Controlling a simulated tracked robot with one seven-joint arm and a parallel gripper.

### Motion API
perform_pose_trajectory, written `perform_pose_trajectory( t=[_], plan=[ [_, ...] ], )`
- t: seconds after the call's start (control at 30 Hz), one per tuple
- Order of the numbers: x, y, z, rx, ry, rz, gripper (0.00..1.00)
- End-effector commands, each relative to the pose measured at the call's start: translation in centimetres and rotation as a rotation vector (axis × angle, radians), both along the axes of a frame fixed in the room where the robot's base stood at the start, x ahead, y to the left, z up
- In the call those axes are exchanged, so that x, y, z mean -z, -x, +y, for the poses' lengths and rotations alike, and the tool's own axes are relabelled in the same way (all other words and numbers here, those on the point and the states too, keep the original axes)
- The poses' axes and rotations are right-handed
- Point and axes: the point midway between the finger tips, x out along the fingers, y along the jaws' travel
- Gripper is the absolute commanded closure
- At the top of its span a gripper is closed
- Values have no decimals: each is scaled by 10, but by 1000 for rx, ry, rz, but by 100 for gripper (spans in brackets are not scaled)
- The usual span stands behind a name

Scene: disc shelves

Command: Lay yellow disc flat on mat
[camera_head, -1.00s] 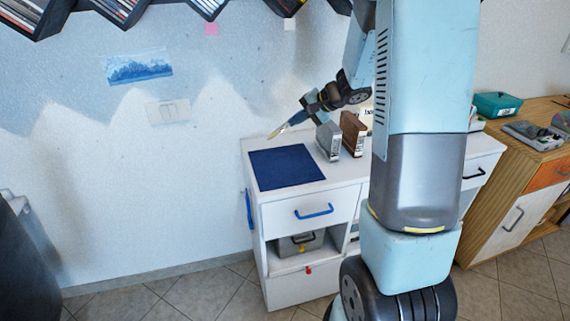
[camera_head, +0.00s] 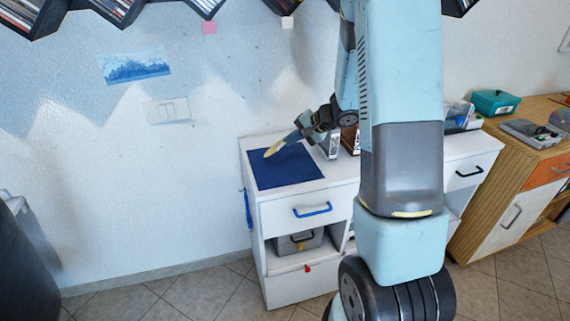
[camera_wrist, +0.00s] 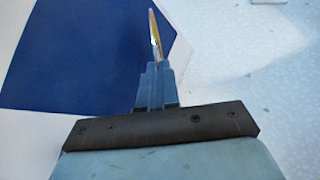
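The yellow disc (camera_head: 274,148) is in my gripper (camera_head: 297,134), seen nearly edge-on and tilted in the head view. In the wrist view the disc (camera_wrist: 155,35) shows as a thin upright sliver between the fingertips of my gripper (camera_wrist: 156,68), which are shut on its edge. The dark blue mat (camera_head: 288,172) lies on the white cabinet top, and it also fills the upper left of the wrist view (camera_wrist: 75,60). The disc appears above the mat's back part in the head view; the exact gap cannot be told.
A grey box (camera_head: 329,143) and a brown box (camera_head: 350,140) stand right of the mat, partly hidden by my arm. The wall is close behind the white cabinet (camera_head: 250,150). A wooden cabinet (camera_head: 520,145) with a teal box (camera_head: 496,102) stands at the right.

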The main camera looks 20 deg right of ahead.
Motion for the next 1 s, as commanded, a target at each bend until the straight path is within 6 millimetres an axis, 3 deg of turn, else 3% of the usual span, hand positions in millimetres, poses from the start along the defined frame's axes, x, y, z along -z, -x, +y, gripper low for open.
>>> perform_pose_trajectory(
  t=[0.23,0.67,0.9,1.0],
  plan=[
    [22,0,0,1,-2,2,100],
    [29,0,1,0,0,2,100],
    [29,0,0,0,-1,1,78],
    [28,0,0,1,0,1,77]
  ],
)
